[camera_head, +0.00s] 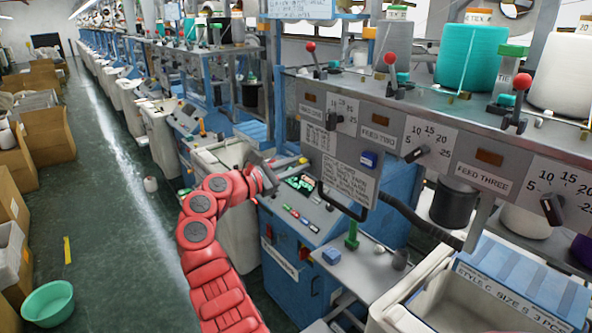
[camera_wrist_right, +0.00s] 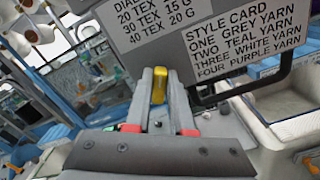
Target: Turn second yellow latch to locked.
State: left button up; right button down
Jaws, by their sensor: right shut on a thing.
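My right gripper (camera_head: 284,168) is at the end of the red arm, in front of the grey machine panel and above the blue control box. In the right wrist view its two grey fingers (camera_wrist_right: 162,92) are shut on a yellow latch (camera_wrist_right: 159,85), which stands upright between them just below the panel's printed cards. The latch is hidden in the head view. I cannot tell whether it is at its locked position, and no second yellow latch shows clearly. My left gripper is not in view.
A style card (camera_head: 349,181) and a black loop handle (camera_head: 343,203) are right of the gripper. Dials (camera_head: 430,139) line the panel, and red-knobbed levers (camera_head: 390,70) stand above. A control box (camera_head: 296,215) with coloured buttons is below.

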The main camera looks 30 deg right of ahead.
jog(key=m+b, duration=0.2)
jog(key=m, duration=0.1)
jog(key=m+b, duration=0.2)
jog(key=m, duration=0.2)
jog(key=f+m+b, duration=0.1)
jog(key=m+b, duration=0.2)
jog(key=shift+s+f+m, duration=0.1)
jog(key=shift+s+m, duration=0.2)
jog(key=shift+m+b, duration=0.45)
jog(key=shift+m, duration=0.35)
jog(key=c, duration=0.8)
grip_release()
